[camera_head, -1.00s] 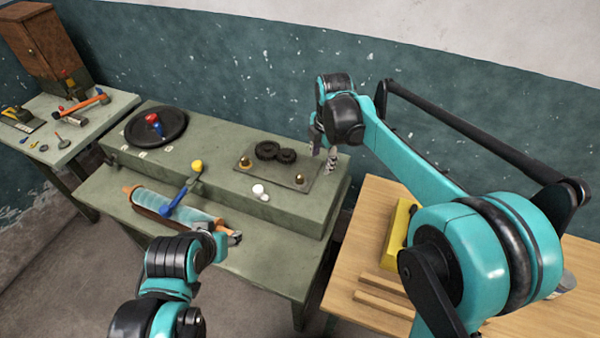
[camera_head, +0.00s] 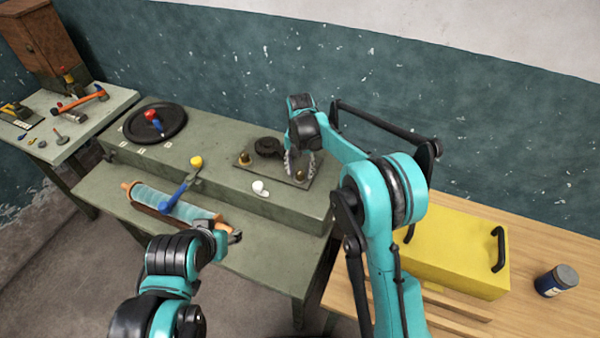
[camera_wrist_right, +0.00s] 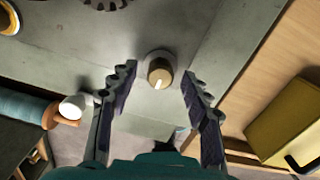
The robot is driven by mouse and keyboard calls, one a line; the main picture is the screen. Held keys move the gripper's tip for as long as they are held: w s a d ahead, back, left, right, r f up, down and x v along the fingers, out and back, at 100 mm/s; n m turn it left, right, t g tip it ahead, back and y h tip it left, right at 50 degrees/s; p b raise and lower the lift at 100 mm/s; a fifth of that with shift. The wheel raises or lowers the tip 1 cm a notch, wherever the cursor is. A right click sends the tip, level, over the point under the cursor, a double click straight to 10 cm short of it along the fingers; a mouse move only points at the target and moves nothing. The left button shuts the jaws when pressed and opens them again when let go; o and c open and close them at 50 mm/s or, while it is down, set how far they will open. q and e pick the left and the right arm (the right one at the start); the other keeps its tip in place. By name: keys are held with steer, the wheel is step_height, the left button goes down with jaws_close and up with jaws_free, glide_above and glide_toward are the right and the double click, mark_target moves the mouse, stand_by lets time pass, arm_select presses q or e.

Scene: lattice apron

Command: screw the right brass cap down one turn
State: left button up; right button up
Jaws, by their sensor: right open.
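The right brass cap (camera_head: 300,175) stands on a dark metal plate (camera_head: 262,178) on the green bench's raised step. The right wrist view shows the cap (camera_wrist_right: 159,76) from above with a pale line on its top. My right gripper (camera_head: 299,165) is open over it; in that wrist view its fingers (camera_wrist_right: 159,84) are spread either side of the cap, with gaps on both sides. The left brass cap (camera_head: 245,159) is at the plate's other end. My left gripper (camera_head: 235,237) is near the front of the bench; its jaw state is unclear.
Dark gears (camera_head: 268,147) lie between the caps, partly hidden by my right gripper. A yellow box (camera_head: 455,250) and a jar (camera_head: 556,281) stand on the wooden table.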

steer(key=shift+f, duration=0.4)
jaws_close()
